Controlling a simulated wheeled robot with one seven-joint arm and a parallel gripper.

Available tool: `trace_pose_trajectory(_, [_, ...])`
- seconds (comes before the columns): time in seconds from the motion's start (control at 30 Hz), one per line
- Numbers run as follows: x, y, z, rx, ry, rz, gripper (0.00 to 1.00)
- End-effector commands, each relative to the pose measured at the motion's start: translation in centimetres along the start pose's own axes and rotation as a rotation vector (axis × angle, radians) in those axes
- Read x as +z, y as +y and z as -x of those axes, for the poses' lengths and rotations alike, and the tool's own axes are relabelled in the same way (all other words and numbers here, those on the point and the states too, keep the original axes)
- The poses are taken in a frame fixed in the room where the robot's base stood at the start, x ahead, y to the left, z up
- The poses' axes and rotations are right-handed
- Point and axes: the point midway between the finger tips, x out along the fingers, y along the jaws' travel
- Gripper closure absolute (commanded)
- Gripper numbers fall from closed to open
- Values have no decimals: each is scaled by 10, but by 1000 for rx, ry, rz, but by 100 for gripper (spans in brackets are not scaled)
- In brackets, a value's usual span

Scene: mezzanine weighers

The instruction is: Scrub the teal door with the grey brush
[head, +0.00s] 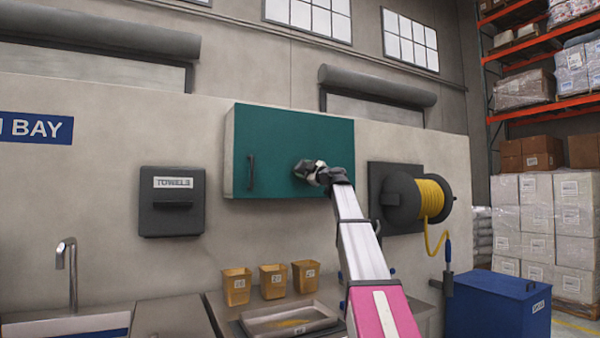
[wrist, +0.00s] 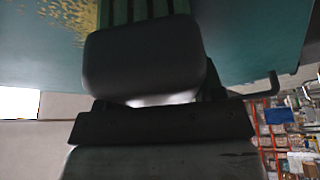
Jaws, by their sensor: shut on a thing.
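The teal door (head: 290,140) is the front of a wall cabinet, shut, with a dark vertical handle (head: 251,172) near its left edge. My gripper (head: 312,170) is at the door's lower right part, shut on the grey brush, which is small and partly hidden by my gripper in the head view. In the wrist view a grey rounded block, apparently the brush (wrist: 145,62), fills the middle in front of the teal door (wrist: 240,35). A speckled yellow patch (wrist: 62,20) shows on the door there. Whether the brush touches the door is unclear.
A dark towel dispenser (head: 172,202) hangs left of the cabinet. A yellow hose reel (head: 428,197) hangs to its right. Below are a metal tray (head: 290,320), three tan bins (head: 273,282) and a sink tap (head: 68,272). A blue bin (head: 497,305) stands at lower right.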

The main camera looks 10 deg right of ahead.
Motion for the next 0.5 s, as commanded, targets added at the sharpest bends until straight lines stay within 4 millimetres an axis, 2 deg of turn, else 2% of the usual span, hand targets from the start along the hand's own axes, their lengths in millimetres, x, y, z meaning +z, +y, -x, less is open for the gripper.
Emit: trace_pose_trajectory(0.5, [20, 16, 7, 1, -1, 1, 73])
